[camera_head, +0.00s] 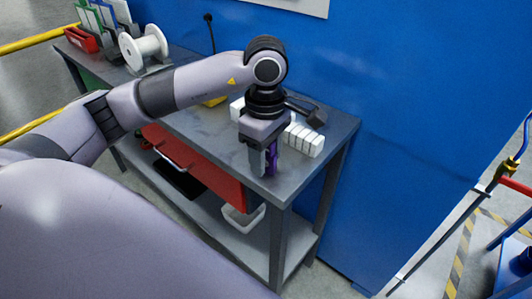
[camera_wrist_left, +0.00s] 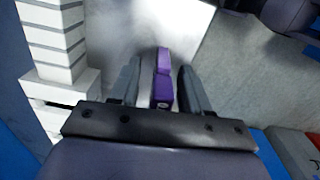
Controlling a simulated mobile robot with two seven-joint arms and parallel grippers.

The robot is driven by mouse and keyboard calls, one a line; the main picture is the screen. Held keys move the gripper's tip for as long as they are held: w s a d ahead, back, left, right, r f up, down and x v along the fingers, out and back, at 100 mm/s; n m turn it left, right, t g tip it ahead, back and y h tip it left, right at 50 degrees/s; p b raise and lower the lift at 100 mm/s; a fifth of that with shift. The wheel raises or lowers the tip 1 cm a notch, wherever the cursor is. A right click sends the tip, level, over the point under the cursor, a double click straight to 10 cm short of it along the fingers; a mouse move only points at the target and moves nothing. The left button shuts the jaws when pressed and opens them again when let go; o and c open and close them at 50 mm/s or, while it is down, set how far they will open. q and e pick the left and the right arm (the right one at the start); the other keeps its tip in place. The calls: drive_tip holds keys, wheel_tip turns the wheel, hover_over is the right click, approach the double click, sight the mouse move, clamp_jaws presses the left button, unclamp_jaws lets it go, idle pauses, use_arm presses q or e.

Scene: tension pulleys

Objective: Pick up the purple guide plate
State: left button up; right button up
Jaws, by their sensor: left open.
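The purple guide plate (camera_wrist_left: 162,78) stands between the two fingers of my left gripper (camera_wrist_left: 160,85) in the left wrist view, with a small gap to each finger. In the head view the purple plate (camera_head: 271,160) shows at the tabletop's near right corner, partly hidden by the finger in front of it. My left gripper (camera_head: 264,162) points down there and is open around the plate. My right gripper is not in view.
White blocks (camera_head: 305,139) stand in a row close behind the gripper on the grey workbench (camera_head: 205,132). A white spool (camera_head: 145,47) and a red bin (camera_head: 82,39) are at the far left. A blue wall (camera_head: 400,90) rises behind. A white bin (camera_head: 243,217) sits on the lower shelf.

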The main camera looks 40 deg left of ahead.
use_arm(q)
clamp_jaws()
wheel_tip(320, 180, up, 20)
drive_tip(key=p, duration=0.3)
drive_tip(key=shift+p, duration=0.3)
